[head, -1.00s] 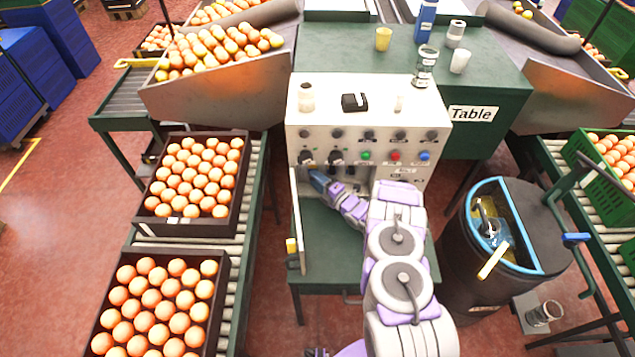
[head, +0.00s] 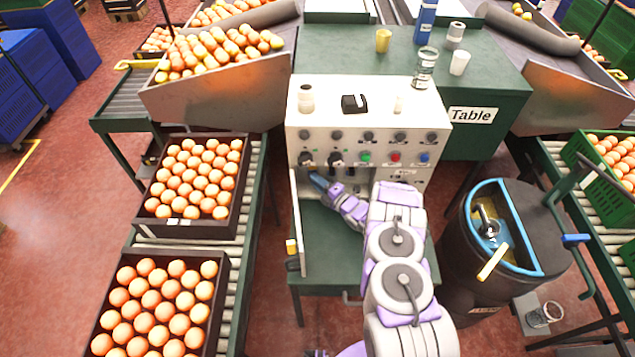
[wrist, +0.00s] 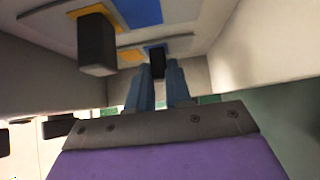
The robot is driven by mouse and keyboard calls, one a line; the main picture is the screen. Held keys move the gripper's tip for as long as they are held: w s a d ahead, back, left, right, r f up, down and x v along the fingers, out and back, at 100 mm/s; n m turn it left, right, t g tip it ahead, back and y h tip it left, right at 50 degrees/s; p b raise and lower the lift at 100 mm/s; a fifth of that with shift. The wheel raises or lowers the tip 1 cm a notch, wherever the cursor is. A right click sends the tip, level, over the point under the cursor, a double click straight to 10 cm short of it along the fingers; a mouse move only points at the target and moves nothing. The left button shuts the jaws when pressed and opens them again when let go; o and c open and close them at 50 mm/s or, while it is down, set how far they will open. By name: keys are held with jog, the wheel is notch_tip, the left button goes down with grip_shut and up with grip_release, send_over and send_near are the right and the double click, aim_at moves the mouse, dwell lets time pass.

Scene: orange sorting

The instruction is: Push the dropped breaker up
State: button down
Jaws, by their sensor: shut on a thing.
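The white control box (head: 318,117) stands on the green table, with its lower compartment open. My gripper (head: 318,181) reaches into that compartment from below the knobs. In the wrist view my gripper's two blue fingers (wrist: 156,78) are closed around a small black breaker lever (wrist: 157,60) on a panel with blue and orange patches. A second, larger-looking black lever (wrist: 96,45) is to the left, clear of the fingers. The levers are hidden in the head view. I cannot tell each lever's position for certain.
The compartment's open door (head: 298,235) stands left of my arm. Compartment walls are close around the gripper. Crates of oranges (head: 240,200) lie on the left conveyor. A black barrel (head: 455,250) stands right. Cups and a blue bottle (head: 425,22) stand on the table behind.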

jog(key=shift+f, duration=0.1)
notch_tip(320, 180, up, 4)
jog(key=p, duration=0.4)
jog(key=shift+f, duration=0.2)
jog(key=c, duration=1)
grip_release()
jog(key=shift+c, duration=0.2)
jog(key=p+v, duration=0.5)
jog(key=v, duration=1.2)
jog(key=shift+s, duration=0.2)
